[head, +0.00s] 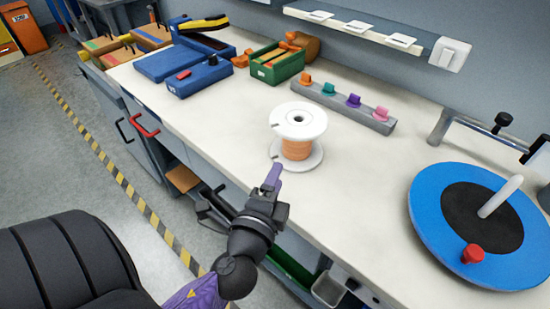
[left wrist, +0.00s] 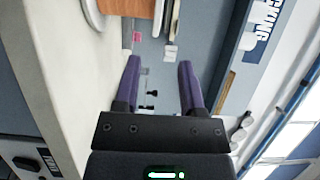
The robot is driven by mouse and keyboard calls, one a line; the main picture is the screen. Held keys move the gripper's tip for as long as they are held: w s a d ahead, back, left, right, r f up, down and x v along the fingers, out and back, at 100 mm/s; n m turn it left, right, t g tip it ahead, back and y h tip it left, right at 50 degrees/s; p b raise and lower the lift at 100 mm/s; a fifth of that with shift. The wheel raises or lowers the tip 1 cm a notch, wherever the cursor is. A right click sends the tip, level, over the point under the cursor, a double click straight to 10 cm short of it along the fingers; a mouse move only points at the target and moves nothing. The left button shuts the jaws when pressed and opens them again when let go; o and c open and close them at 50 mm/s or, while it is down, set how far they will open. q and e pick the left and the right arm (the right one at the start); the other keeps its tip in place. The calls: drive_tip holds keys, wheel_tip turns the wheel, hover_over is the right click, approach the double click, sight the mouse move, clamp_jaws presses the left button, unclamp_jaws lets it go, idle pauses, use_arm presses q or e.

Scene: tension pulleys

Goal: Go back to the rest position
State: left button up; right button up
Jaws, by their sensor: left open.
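My left gripper (head: 272,178) reaches in over the front edge of the workbench in the head view, just in front of the spool's lower flange. In the left wrist view its two purple fingers (left wrist: 160,80) stand apart with nothing between them. A white spool with orange winding (head: 297,148) stands upright on the workbench (head: 365,205). Part of the spool (left wrist: 130,8) shows at the top of the left wrist view, beyond the fingers. Whether the fingertips touch the flange cannot be told. My right gripper is not in view.
A blue disc (head: 430,225) with a white post and red knob lies at the right. A grey rail (head: 345,108) with coloured knobs stands behind the spool. A green box (head: 277,66) and blue bins (head: 200,78) sit farther back. Bench space right of the spool is clear.

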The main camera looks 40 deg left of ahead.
use_arm(q)
drive_tip(key=s+f+n+g+h, duration=0.1)
drive_tip(key=s+f+n+g, duration=0.75)
drive_tip(key=n, duration=0.25)
drive_tip(key=s+d+f+n+g+h, duration=0.1)
drive_tip(key=s+d+f+g+h, duration=0.4)
drive_tip(key=s+d+g, duration=0.15)
drive_tip(key=s+f, duration=0.2)
drive_tip(key=f, duration=0.7)
drive_tip(key=s+f, duration=0.2)
drive_tip(key=f, duration=0.7)
drive_tip(key=s+a+f+g, duration=0.2)
drive_tip(key=s+f, duration=0.6)
drive_tip(key=s, duration=0.4)
drive_tip(key=shift+a+f+y, duration=0.3)
drive_tip(key=shift+a, duration=0.6)
